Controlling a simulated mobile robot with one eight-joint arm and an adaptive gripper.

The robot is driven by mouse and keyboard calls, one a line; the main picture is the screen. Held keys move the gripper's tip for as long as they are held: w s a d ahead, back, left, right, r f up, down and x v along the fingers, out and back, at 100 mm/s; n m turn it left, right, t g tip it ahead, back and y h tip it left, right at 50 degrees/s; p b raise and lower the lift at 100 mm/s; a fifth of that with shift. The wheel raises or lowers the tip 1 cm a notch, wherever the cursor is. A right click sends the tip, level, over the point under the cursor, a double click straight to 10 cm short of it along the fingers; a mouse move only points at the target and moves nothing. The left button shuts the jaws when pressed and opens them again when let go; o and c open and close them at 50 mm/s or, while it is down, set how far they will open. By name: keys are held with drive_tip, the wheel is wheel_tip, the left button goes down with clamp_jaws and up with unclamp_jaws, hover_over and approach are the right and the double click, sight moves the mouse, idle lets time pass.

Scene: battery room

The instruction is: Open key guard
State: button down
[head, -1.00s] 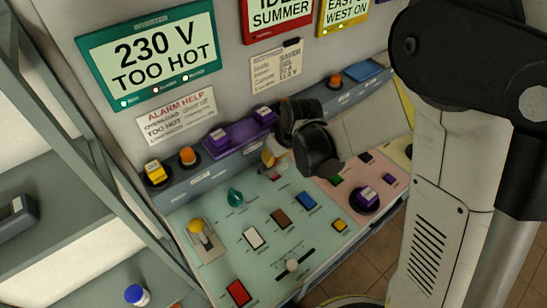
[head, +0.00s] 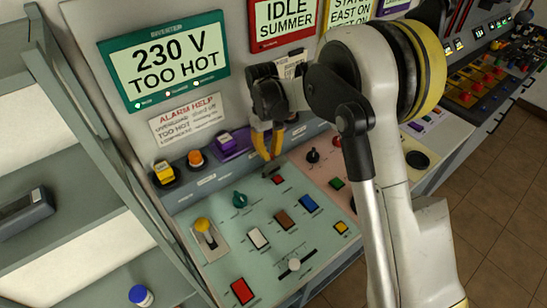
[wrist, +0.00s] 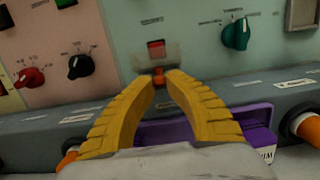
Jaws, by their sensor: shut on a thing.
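The key guard (wrist: 176,57) is a clear flap around a small red key (wrist: 156,48), with an orange tab (wrist: 158,71) at its near edge in the wrist view. The red key also shows in the head view (head: 278,180), on the pale green panel. My gripper (wrist: 159,80) has yellow fingers converging on the orange tab and is shut on it. In the head view my gripper (head: 268,156) points down at the back of the panel and partly hides the guard. The flap's exact tilt is hard to tell.
A teal knob (head: 239,199) and a yellow-topped lever (head: 203,226) stand left of the guard. Brown and blue keys lie in front.

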drive_tip(key=shift+w+a+f+g+h, duration=0.3)
drive_tip(key=shift+w+a+g+h, duration=0.25)
drive_tip(key=shift+g, duration=0.25)
drive_tip(key=shift+w+d, duration=0.1)
drive_tip(key=c, duration=1.3)
unclamp_jaws()
drive_tip(key=shift+r, duration=0.1)
wheel_tip(320, 180, up, 10)
drive_tip(key=shift+f, duration=0.1)
